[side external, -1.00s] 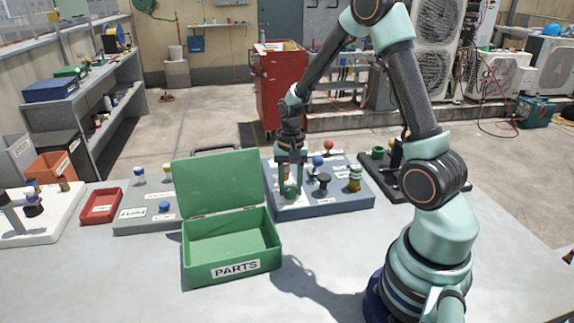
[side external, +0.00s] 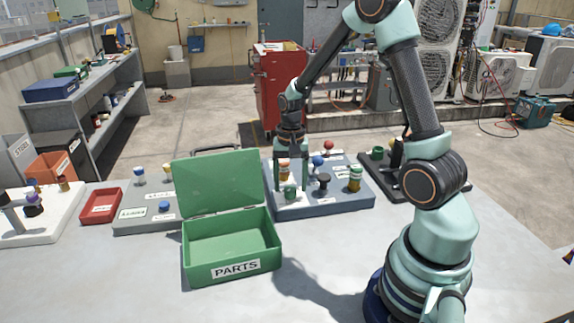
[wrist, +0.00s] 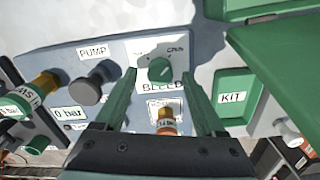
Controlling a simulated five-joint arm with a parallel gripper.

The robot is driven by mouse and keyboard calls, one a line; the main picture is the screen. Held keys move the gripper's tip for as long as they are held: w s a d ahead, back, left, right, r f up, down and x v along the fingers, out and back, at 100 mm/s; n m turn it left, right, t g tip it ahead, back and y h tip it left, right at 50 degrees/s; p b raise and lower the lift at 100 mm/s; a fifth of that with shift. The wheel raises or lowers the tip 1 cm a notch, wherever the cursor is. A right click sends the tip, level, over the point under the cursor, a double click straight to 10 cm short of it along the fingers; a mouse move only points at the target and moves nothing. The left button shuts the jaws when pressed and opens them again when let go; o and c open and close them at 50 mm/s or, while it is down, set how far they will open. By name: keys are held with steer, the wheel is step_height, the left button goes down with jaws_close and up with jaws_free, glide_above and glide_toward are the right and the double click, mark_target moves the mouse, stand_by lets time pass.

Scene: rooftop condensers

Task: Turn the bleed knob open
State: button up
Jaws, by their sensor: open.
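The green bleed knob (wrist: 159,68) sits on a pale plate marked BLEED in the wrist view, with a dial word that looks like OPEN at its upper right. Its pointer direction is too small to tell. In the side external view the knob (side external: 290,192) is on the blue-grey panel (side external: 345,203). My gripper (side external: 291,186) points down over it, with the fingers apart on either side. In the wrist view my gripper (wrist: 160,78) shows spread green fingers with the knob between or just past the tips. It holds nothing.
A black PUMP knob (wrist: 88,90) and an orange-topped fitting (wrist: 166,122) are close by. A blue knob (side external: 318,161) and a green-and-amber cylinder (side external: 355,178) share the panel. The open green PARTS box (side external: 232,268) stands at the front left. The front tabletop is clear.

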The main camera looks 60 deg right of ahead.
mark_target(290, 188)
step_height(290, 188, up, 11)
stand_by(0.3)
steer(key=s+a+r+n+t, duration=0.2)
steer(key=s+a+r+n, duration=0.1)
steer(key=a, duration=0.4)
steer(key=s+a+r+n+t, duration=0.3)
steer(key=s+a+r+n, duration=0.1)
steer(key=a+n, duration=0.3)
steer(key=shift+s+r+n+t, duration=0.15)
steer(key=shift+r+n+t, duration=0.2)
steer(key=shift+n, duration=0.35)
